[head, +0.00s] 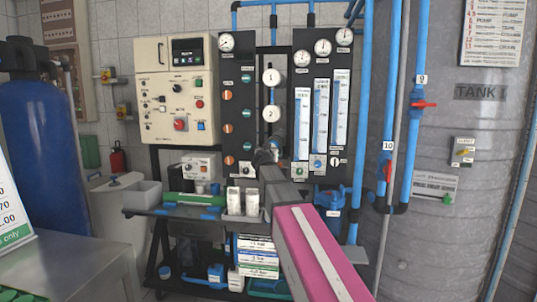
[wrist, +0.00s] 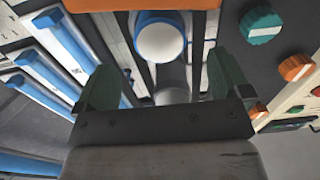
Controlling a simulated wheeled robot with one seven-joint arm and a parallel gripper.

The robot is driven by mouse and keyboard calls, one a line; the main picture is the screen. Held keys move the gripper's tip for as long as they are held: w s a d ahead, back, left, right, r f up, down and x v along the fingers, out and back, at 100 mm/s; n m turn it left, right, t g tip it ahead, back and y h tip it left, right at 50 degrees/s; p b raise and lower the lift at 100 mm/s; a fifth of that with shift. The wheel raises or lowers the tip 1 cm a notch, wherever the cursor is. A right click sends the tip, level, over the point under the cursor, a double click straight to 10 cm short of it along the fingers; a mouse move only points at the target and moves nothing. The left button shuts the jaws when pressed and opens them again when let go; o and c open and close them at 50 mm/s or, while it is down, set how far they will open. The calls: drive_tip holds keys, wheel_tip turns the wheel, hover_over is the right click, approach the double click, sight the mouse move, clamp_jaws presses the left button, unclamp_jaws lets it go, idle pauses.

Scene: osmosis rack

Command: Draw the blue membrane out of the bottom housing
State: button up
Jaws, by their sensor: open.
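The rack's column holds round white housing ends marked 1 (head: 271,77) and 2 (head: 271,113). My gripper (head: 266,153) is in front of the column just below them. In the wrist view my gripper (wrist: 162,75) is open, with one dark green finger on each side and nothing held between them. A round white end with a blue rim (wrist: 161,40), which looks like the blue membrane in the bottom housing, lies between and beyond the fingers. A grey cylinder (wrist: 172,85) shows behind the gripper's bar. In the head view my gripper partly hides the bottom housing.
The flow meters (head: 321,115) stand right of the column, with the panel of knobs (head: 228,130) to its left. These sides are swapped in the wrist view. Below are white bottles (head: 252,202) and a shelf (head: 160,210). Blue pipes (head: 360,120) run at the right.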

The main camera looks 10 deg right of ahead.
drive_tip(key=shift+x, duration=2.8)
drive_tip(key=c, duration=1.2)
drive_tip(key=shift+o, duration=0.2)
drive_tip(key=shift+s, duration=0.35)
drive_tip(key=v, duration=0.9)
drive_tip(key=shift+s+a, duration=0.15)
drive_tip(key=shift+s, duration=0.25)
drive_tip(key=o, duration=1.1)
